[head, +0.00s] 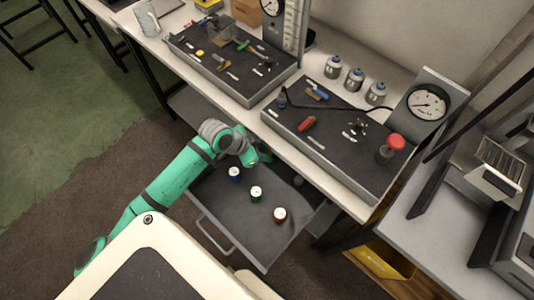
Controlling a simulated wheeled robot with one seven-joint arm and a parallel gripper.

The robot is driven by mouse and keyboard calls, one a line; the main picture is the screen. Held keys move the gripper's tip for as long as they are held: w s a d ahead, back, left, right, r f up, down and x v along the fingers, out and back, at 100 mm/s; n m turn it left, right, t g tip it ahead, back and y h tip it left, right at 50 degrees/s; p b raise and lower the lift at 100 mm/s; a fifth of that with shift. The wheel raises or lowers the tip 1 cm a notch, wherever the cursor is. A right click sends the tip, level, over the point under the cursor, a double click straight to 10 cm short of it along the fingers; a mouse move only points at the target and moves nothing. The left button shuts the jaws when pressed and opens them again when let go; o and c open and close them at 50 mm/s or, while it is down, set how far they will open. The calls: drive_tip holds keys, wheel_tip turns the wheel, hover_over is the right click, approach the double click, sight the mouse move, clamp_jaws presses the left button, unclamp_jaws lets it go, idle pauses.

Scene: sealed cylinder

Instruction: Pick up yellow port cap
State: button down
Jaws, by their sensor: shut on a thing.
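My gripper (260,157) is at the end of the green arm, low over the back of the open drawer (225,212). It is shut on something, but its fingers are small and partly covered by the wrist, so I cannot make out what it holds. No yellow port cap can be made out in the drawer. Three small white-topped caps stand in a diagonal row there: a blue one (234,173), a green one (256,193) and a red one (280,215). They stand apart from my gripper.
Above the drawer is the workbench (330,198), with a right tray (345,172) and a left tray (222,85) holding tools. A small yellow item (199,53) lies in the left tray. Several grey canisters (354,79) and a gauge (428,104) stand behind.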

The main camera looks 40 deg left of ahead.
drive_tip(key=shift+s+a+r, duration=0.2)
drive_tip(key=shift+s+r, duration=0.2)
drive_tip(key=shift+r, duration=0.1)
drive_tip(key=s+a+r, duration=0.3)
drive_tip(key=s, duration=0.3)
drive_tip(key=s+a+r, duration=0.3)
drive_tip(key=s+r, duration=0.1)
drive_tip(key=s, duration=0.1)
drive_tip(key=shift+s, duration=0.35)
